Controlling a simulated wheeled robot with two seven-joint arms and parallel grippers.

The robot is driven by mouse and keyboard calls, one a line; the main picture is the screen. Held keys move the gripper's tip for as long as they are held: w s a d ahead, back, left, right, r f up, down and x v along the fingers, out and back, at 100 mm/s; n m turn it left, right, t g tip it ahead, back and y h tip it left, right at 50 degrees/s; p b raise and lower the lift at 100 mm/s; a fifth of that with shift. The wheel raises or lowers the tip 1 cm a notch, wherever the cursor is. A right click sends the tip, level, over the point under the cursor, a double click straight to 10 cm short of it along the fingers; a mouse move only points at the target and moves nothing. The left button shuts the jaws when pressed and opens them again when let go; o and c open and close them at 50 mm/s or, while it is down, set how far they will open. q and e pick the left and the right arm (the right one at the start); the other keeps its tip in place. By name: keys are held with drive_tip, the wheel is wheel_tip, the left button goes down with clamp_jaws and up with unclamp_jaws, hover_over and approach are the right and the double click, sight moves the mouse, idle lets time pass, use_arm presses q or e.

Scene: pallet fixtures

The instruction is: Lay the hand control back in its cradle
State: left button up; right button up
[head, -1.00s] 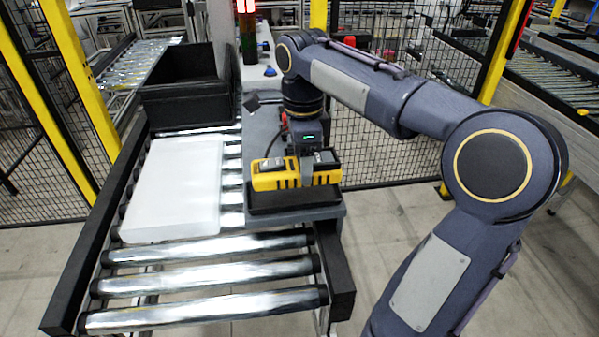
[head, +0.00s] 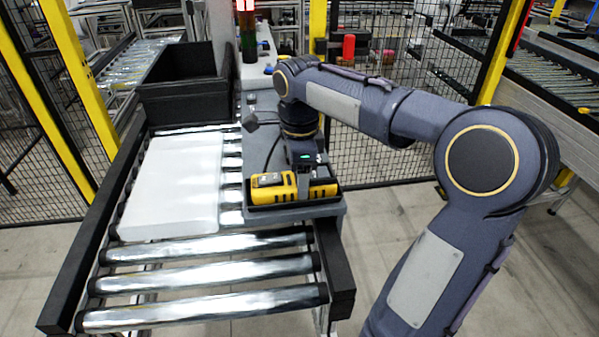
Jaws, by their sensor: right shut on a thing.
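The yellow and black hand control (head: 270,190) is low in its black cradle (head: 292,208), on the grey ledge at the right side of the roller conveyor. The cradle's front rim shows just below the control. Whether the control touches the cradle floor is hidden. My right gripper (head: 304,184) comes down from above and is shut on the hand control near its middle. The fingertips are partly hidden by the control. My left gripper is not in view.
A white slab (head: 170,187) lies on the rollers left of the ledge. A black bin (head: 184,95) stands behind it. A signal tower (head: 247,45) rises at the back of the ledge. The front rollers (head: 205,277) are bare. Mesh fencing stands behind.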

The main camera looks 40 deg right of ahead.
drive_tip(key=o, duration=1.3)
drive_tip(key=shift+r, duration=0.1)
drive_tip(key=shift+r+p, duration=0.35)
drive_tip(key=shift+r, duration=0.05)
wheel_tip(320, 180, up, 12)
drive_tip(key=p, duration=0.2)
drive_tip(key=s+a+f+n+t+y, duration=0.1)
drive_tip(key=s+a+f+n, duration=0.3)
drive_tip(key=n, duration=0.3)
drive_tip(key=s+a+f+n+t+y, duration=0.1)
drive_tip(key=s+a+f+n+t, duration=0.1)
drive_tip(key=s+a+f+n, duration=0.2)
drive_tip(key=s+a+f+n+t+y, duration=0.1)
drive_tip(key=s+a+f+n, duration=0.3)
drive_tip(key=s+f+n, duration=0.4)
drive_tip(key=shift+a+f+n+t+y, duration=0.15)
drive_tip(key=shift+n+t, duration=0.2)
drive_tip(key=shift+n, duration=0.25)
drive_tip(key=shift+a+f+n+t+y, duration=0.15)
drive_tip(key=shift+n+t, duration=0.2)
drive_tip(key=shift+n, duration=0.25)
drive_tip(key=shift+s+a+f+n, duration=0.15)
drive_tip(key=shift+s+f+n, duration=0.05)
drive_tip(key=shift+f+n, duration=0.2)
